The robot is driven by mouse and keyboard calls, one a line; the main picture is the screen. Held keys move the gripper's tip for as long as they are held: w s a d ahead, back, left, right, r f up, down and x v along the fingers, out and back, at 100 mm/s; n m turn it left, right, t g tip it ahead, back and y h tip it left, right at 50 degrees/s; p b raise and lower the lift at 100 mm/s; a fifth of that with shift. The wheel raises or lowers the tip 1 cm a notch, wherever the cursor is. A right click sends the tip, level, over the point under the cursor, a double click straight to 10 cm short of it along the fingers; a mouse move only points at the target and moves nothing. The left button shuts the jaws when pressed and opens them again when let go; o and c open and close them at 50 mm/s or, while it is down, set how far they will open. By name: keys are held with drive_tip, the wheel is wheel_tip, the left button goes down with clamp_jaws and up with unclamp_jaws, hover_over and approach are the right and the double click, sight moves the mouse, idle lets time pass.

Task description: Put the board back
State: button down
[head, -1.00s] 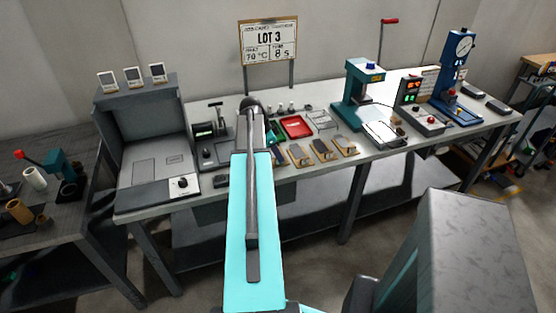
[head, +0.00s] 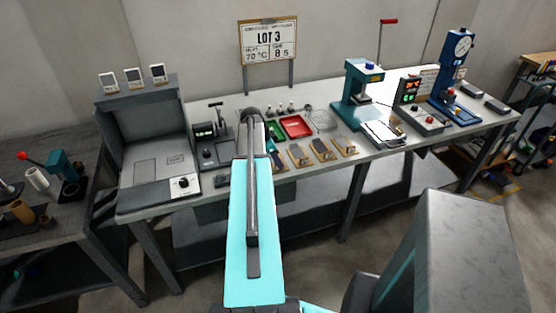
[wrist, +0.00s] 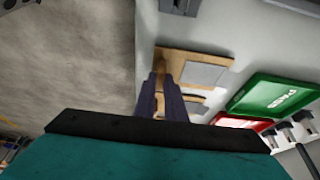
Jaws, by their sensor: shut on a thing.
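In the wrist view, my gripper (wrist: 163,78) has its two dark fingers close together at the near left end of a tan board (wrist: 178,58), shut on it. The board carries a grey plate (wrist: 204,75). Another tan board (wrist: 191,97) shows just beyond the fingers, partly hidden by them. I cannot tell whether the held board touches the bench.
A green tray (wrist: 270,93) marked PASS and a red tray (head: 296,126) lie behind the boards. A grey device (head: 213,150) stands to the left, a teal press (head: 361,95) to the right. A sign reading LOT 3 (head: 268,40) stands at the back.

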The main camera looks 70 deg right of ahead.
drive_tip(key=shift+f, duration=0.2)
drive_tip(key=c, duration=1.8)
unclamp_jaws()
drive_tip(key=shift+r, duration=0.25)
drive_tip(key=shift+b+v, duration=1.5)
drive_tip(key=shift+v, duration=4.45)
drive_tip(key=shift+w, duration=0.1)
